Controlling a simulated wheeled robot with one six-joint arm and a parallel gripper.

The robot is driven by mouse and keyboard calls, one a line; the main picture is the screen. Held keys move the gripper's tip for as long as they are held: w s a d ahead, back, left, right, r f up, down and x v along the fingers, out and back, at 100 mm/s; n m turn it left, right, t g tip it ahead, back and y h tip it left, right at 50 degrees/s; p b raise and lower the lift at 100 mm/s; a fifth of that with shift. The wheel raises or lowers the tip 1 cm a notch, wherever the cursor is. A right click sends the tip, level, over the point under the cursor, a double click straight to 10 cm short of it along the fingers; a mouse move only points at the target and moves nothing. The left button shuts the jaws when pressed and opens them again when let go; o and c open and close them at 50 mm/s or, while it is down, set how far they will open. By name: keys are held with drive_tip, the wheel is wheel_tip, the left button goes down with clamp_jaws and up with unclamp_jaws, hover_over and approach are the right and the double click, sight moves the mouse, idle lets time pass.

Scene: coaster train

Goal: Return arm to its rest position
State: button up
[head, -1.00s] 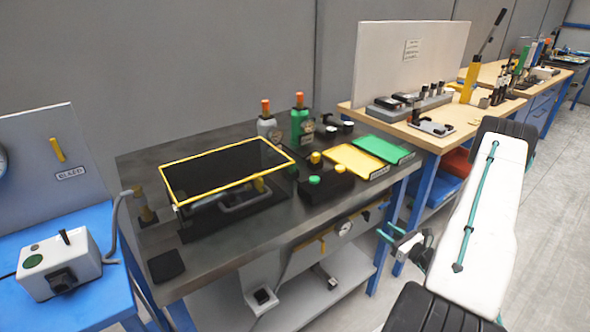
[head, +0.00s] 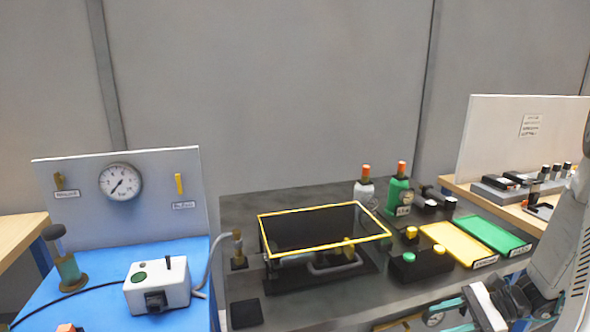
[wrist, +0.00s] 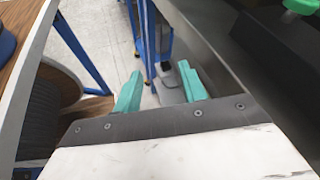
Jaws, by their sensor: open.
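My gripper (wrist: 160,84) shows in the wrist view with its two teal fingers apart and nothing between them. Below the fingers there are floor and blue bench legs, and a dark bench edge runs close by on the right. In the head view my arm (head: 562,240) comes down at the right edge, and my gripper (head: 446,315) is at the bottom right, in front of the grey bench's front edge. Part of the arm is cut off by the picture edge.
The grey bench (head: 340,312) carries a yellow-rimmed dark tray (head: 372,230), a green bottle (head: 398,197), a yellow tray (head: 455,243) and a green tray (head: 492,234). On the left, a blue bench (head: 95,305) holds a white switch box (head: 150,292).

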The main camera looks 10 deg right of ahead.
drive_tip(key=s+a+r+n+g+h, duration=0.1)
drive_tip(key=s+a+r+n+h, duration=0.5)
drive_tip(key=r, duration=0.5)
drive_tip(key=s+a+r+n+g+h, duration=0.1)
drive_tip(key=s+a+r+n+h, duration=0.6)
drive_tip(key=a+r+n, duration=0.4)
drive_tip(key=shift+s+r+n+g, duration=0.35)
drive_tip(key=shift+s+n, duration=0.15)
drive_tip(key=shift+n, duration=0.2)
idle(1.3)
